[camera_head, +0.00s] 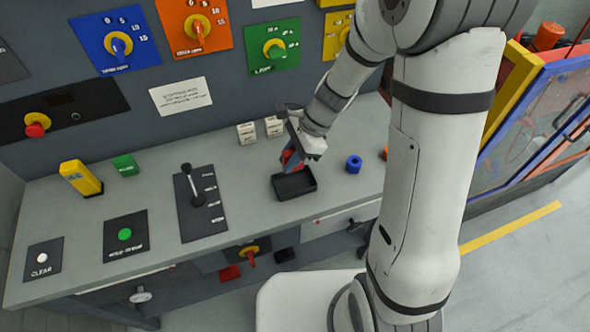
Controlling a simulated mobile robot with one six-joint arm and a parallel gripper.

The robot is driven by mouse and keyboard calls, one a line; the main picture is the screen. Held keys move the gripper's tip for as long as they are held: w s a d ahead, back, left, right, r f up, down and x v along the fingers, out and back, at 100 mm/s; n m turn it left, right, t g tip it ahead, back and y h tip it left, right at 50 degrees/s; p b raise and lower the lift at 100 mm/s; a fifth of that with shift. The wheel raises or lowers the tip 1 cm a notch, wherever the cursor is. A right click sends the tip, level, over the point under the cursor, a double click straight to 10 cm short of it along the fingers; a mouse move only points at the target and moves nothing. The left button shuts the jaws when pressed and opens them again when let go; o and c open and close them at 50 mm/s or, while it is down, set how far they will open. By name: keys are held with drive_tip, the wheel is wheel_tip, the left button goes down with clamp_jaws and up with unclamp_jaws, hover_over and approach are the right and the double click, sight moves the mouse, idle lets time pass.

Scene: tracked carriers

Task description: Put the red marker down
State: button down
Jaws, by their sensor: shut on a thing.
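My gripper (293,151) is at the end of my arm, over the bench. It is shut on a small red thing, which appears to be the red marker (289,158). The gripper covers part of the marker, so its full shape is hidden.
A blue ring-like piece (354,164) stands right of the tray. Two pale blocks (246,133) stand behind it. A black lever panel (202,204) is to the left. A yellow block (81,178) and green block (125,165) stand further left. Bare bench lies around the tray.

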wheel_tip(320, 180, down, 4)
drive_tip(key=shift+w+d+r, duration=0.1)
drive_tip(key=shift+w, duration=0.05)
drive_tip(key=shift+f, duration=1.95)
drive_tip(key=shift+f, duration=0.15)
drive_tip(key=c, duration=1.6)
unclamp_jaws()
drive_tip(key=shift+o, duration=0.2)
